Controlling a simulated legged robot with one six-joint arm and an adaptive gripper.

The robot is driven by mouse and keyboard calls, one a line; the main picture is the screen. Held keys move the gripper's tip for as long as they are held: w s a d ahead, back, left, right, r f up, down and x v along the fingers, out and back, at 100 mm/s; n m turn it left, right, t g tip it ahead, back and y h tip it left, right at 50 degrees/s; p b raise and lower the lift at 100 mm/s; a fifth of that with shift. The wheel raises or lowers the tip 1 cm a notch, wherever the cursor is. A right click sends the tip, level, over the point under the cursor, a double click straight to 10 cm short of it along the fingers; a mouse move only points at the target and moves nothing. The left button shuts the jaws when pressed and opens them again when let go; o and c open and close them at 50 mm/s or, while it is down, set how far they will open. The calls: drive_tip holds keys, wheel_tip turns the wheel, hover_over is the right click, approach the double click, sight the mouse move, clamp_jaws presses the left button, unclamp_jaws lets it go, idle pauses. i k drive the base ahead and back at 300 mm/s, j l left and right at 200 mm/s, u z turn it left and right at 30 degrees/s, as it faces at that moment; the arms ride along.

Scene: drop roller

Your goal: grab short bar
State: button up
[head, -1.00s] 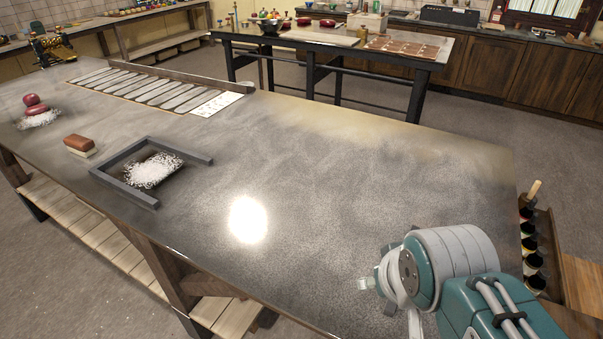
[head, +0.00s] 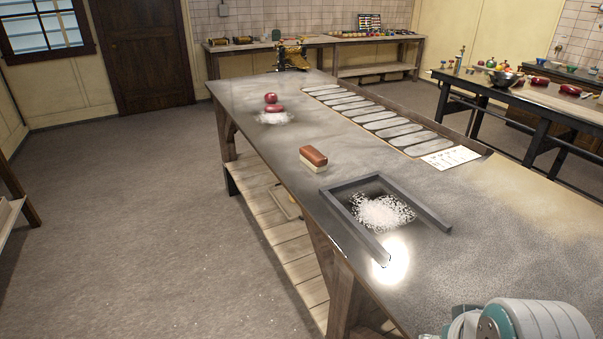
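Dark grey bars form a three-sided frame around a heap of white grains (head: 384,212) on the long worktable (head: 480,262). The short bar (head: 350,184) appears to be the far left side, joining two longer bars (head: 357,228) and (head: 418,203). A brown-and-cream block (head: 313,160) lies beyond the frame. My arm shows only as a grey and teal part at the lower right edge, apart from the bars. My gripper's fingers are out of the picture.
Red rounded pieces (head: 272,103) sit stacked on white grains farther along the table. A row of grey slats (head: 380,123) and a white card (head: 451,157) lie along its far side. Open floor (head: 130,200) stretches to the left.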

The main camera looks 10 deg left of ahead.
sight(368, 177)
drive_tip(key=i+j+u, duration=0.2)
drive_tip(key=k, duration=0.5)
drive_tip(key=k+z, duration=0.15)
drive_tip(key=z, duration=1.05)
drive_tip(key=i+j+z, duration=0.1)
drive_tip(key=j+z, duration=0.3)
drive_tip(key=j, duration=0.25)
drive_tip(key=j+z, duration=0.4)
drive_tip(key=j, duration=0.3)
drive_tip(key=i+j, duration=0.1)
drive_tip(key=j, duration=2.85)
